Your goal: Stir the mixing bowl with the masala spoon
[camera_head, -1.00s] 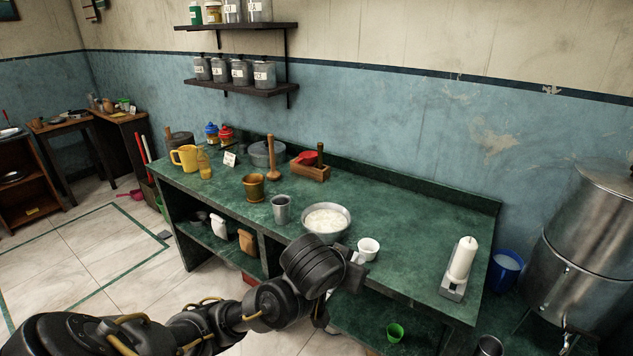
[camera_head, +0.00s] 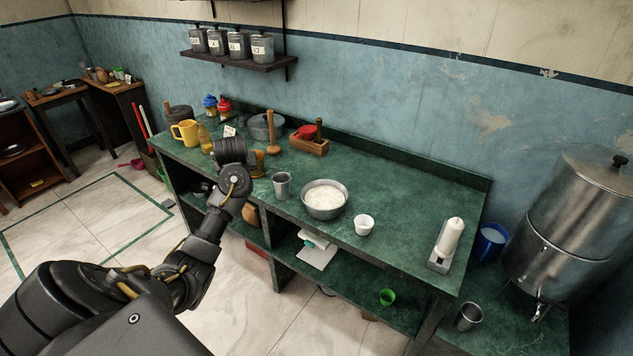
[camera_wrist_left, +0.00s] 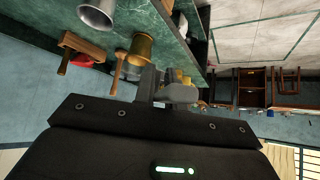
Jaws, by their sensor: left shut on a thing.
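The mixing bowl (camera_head: 325,213), grey metal with white contents, stands upright on the green counter. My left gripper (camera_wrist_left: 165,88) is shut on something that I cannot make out. In the head view the left wrist hides its fingers; it is left of the bowl, in front of the brass mortar (camera_head: 259,170). The mortar also shows in the wrist view (camera_wrist_left: 142,47), close to the fingers. I cannot clearly pick out the masala spoon. My right gripper is in neither view.

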